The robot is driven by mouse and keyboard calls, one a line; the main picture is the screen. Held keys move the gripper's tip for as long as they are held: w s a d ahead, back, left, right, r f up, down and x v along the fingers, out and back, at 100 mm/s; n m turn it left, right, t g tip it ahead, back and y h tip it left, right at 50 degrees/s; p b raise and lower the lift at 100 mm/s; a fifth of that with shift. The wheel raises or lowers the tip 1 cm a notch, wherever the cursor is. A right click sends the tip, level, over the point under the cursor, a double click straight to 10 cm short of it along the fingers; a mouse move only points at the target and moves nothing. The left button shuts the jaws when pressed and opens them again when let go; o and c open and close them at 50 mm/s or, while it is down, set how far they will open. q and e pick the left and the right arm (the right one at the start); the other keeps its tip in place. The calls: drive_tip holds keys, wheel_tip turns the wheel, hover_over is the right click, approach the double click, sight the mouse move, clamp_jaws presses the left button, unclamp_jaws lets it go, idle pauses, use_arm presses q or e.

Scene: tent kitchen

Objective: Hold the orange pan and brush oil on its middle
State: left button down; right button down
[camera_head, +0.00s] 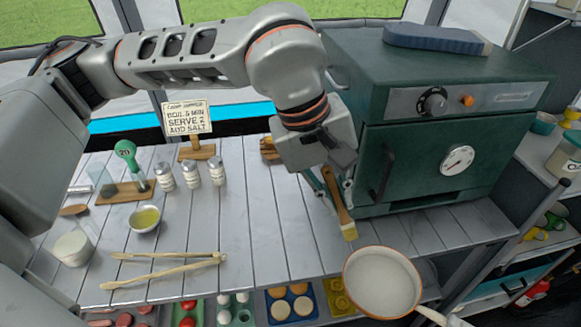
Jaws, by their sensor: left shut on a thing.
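My left gripper (338,184) points down in front of the oven and is shut on a brush. The brush (342,208) has a wooden handle and pale yellow bristles, which hang down above the table's right part. The pan (381,281) is at the lower right, with a pale inside and an orange-brown rim. Its light handle (434,316) runs out of the bottom edge. The bristles are above and left of the pan in the picture, apart from it. A small white bowl of yellow oil (145,218) stands on the table at the left. My right gripper is out of view.
A green oven (440,150) fills the back right. Wooden tongs (165,268) lie at the front left. Food trays (292,304) sit below the front edge. The table's middle is clear.

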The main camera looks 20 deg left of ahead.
use_arm(q)
drive_tip(key=shift+s+d+f, duration=1.4)
drive_tip(key=shift+d+f, duration=0.9)
drive_tip(key=shift+f, duration=1.85)
drive_tip(key=shift+s+d, duration=1.6)
drive_tip(key=shift+d, duration=1.85)
drive_tip(key=shift+w+a, duration=3.05)
drive_tip(key=shift+w, duration=0.5)
wheel_tip(320, 180, up, 8)
